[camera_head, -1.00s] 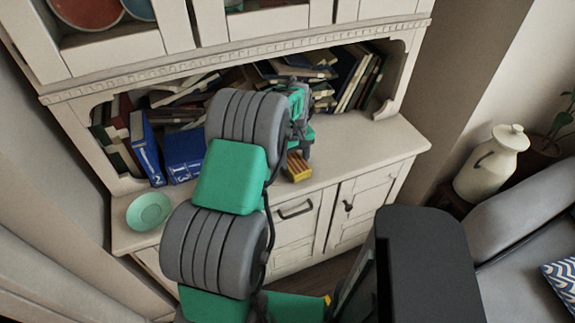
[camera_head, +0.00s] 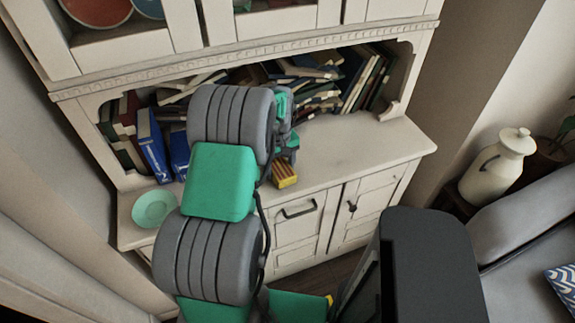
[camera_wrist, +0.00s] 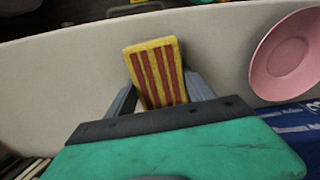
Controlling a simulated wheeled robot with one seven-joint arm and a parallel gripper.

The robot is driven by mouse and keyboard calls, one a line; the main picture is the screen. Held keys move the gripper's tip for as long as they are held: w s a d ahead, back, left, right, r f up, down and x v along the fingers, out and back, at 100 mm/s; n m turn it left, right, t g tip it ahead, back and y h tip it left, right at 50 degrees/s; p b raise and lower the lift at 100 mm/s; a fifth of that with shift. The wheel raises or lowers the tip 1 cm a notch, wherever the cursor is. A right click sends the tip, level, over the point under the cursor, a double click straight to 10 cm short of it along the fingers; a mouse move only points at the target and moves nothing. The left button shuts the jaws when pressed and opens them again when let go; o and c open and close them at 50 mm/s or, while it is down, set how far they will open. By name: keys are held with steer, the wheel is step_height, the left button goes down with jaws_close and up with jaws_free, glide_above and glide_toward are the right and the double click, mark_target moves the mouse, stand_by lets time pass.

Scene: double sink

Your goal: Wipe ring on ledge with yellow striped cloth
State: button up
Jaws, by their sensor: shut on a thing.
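The yellow cloth with red-brown stripes (camera_head: 285,175) is a small block-like pad near the front edge of the pale ledge (camera_head: 345,150). My gripper (camera_head: 284,158) is shut on it, and the wrist view shows the striped cloth (camera_wrist: 158,75) between the two grey fingers (camera_wrist: 160,92). My arm hides part of the ledge in the head view. I cannot make out a ring mark on the ledge in either view. Whether the cloth touches the ledge is hard to tell.
A round dish (camera_head: 155,208) stands at the ledge's left end; it looks mint green there but pink in the wrist view (camera_wrist: 285,55). Books (camera_head: 152,145) fill the niche behind. The ledge's right part is clear. A white jug (camera_head: 495,168) stands farther right.

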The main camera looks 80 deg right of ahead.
steer(key=shift+w+a, duration=0.55)
steer(key=shift+w, duration=0.35)
steer(key=shift+w+a, duration=0.55)
steer(key=shift+w, duration=0.3)
steer(key=shift+r+p, duration=0.1)
steer(key=shift+p, duration=0.2)
steer(key=shift+d+r+p, duration=0.1)
steer(key=shift+r+p, duration=1.7)
steer(key=shift+r, duration=1.1)
steer(key=shift+r+p, duration=0.9)
steer(key=shift+r, duration=0.6)
